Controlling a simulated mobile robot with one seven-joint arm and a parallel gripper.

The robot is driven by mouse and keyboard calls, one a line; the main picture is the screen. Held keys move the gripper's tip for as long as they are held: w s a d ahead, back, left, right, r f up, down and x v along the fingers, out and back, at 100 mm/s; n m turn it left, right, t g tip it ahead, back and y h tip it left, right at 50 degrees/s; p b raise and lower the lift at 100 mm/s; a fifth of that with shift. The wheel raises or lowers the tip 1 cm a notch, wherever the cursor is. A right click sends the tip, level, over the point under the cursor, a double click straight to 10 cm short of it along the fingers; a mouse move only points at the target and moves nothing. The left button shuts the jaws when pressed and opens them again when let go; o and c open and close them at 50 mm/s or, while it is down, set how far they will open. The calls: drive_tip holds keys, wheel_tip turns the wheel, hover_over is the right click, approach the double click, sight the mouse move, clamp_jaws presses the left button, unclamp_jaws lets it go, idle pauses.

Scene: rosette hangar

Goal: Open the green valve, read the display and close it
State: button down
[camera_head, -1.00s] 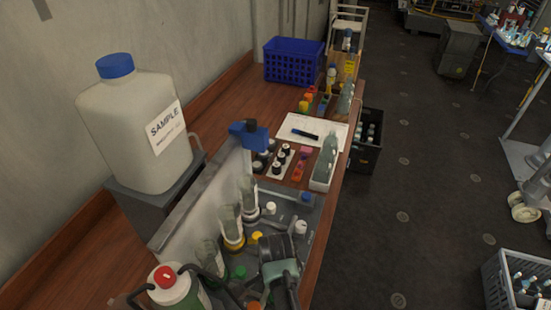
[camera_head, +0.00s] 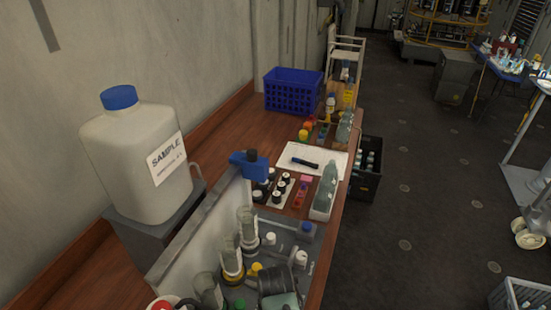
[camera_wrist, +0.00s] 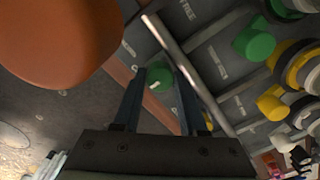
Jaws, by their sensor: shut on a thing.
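A round green knob with a white mark (camera_wrist: 160,78), which looks like the green valve, sits between the two fingertips of my gripper (camera_wrist: 159,84) in the wrist view. My gripper is shut on it. A second, larger green part (camera_wrist: 254,43) is at the upper right of that view. In the head view a small green knob (camera_head: 239,303) shows on the grey panel (camera_head: 312,240) at the bottom edge. I cannot make out my fingertips in the head view, nor a readable display.
Clear cylinders (camera_head: 230,258) and yellow and white knobs stand on the panel. A large SAMPLE jug (camera_head: 138,155) is at left. A blue crate (camera_head: 293,90), bottles (camera_head: 325,187) and paper (camera_head: 311,159) lie beyond. In the wrist view, a large orange-brown shape (camera_wrist: 60,35) and metal rod (camera_wrist: 185,70) are close.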

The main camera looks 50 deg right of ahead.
drive_tip(key=n+p, duration=0.1)
drive_tip(key=n, duration=0.3)
drive_tip(key=shift+r+n+p, duration=0.1)
drive_tip(key=shift+n+p, duration=0.2)
drive_tip(key=n+p, duration=0.1)
drive_tip(key=n, duration=0.8)
drive_tip(key=shift+p, duration=0.4)
drive_tip(key=shift+n, duration=1.9)
drive_tip(key=shift+c, duration=2.2)
unclamp_jaws()
